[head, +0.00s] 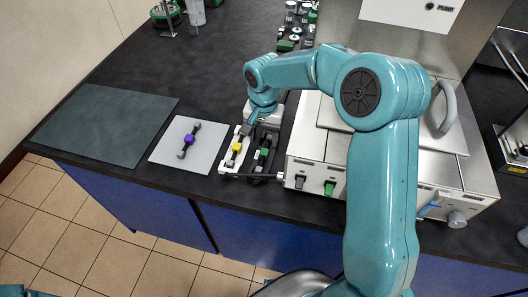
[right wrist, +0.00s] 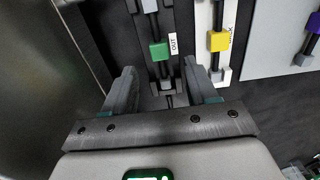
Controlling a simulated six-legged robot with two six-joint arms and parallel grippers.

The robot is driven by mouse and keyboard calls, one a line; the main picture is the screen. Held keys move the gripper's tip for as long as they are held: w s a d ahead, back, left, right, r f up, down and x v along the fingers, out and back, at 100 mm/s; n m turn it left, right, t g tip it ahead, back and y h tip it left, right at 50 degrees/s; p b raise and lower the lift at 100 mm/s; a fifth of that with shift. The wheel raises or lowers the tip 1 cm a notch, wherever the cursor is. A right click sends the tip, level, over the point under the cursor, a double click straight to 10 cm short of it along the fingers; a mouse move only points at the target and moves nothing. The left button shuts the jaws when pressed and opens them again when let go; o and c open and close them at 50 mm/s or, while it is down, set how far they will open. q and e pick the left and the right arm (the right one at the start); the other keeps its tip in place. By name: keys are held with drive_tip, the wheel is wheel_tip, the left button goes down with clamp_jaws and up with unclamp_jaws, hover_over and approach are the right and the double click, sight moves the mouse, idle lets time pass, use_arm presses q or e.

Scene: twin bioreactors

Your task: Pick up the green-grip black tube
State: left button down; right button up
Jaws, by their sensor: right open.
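The green-grip black tube lies in a dark holder marked OUT; its green grip (head: 263,154) shows in the head view and again in the right wrist view (right wrist: 159,50). My right gripper (right wrist: 160,72) is open and empty. In the right wrist view its fingers point toward the holder, one on each side of the tube's line, with the green grip just beyond the tips. In the head view the right gripper (head: 255,124) is over the far end of the holders, partly hidden by its wrist. My left gripper is out of view.
A yellow-grip tube (head: 236,147) lies in a white holder (head: 224,166) just left. A purple-grip tube (head: 188,139) lies on a grey mat (head: 207,155). The bioreactor housing (head: 318,150) stands close on the right. A dark mat (head: 100,122) lies empty at far left.

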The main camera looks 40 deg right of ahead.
sight(264, 151)
drive_tip(key=shift+s+f, duration=0.15)
drive_tip(key=shift+f, duration=0.05)
wheel_tip(264, 151, down, 5)
drive_tip(key=shift+f+p, duration=0.1)
drive_tip(key=shift+p, duration=0.5)
clamp_jaws()
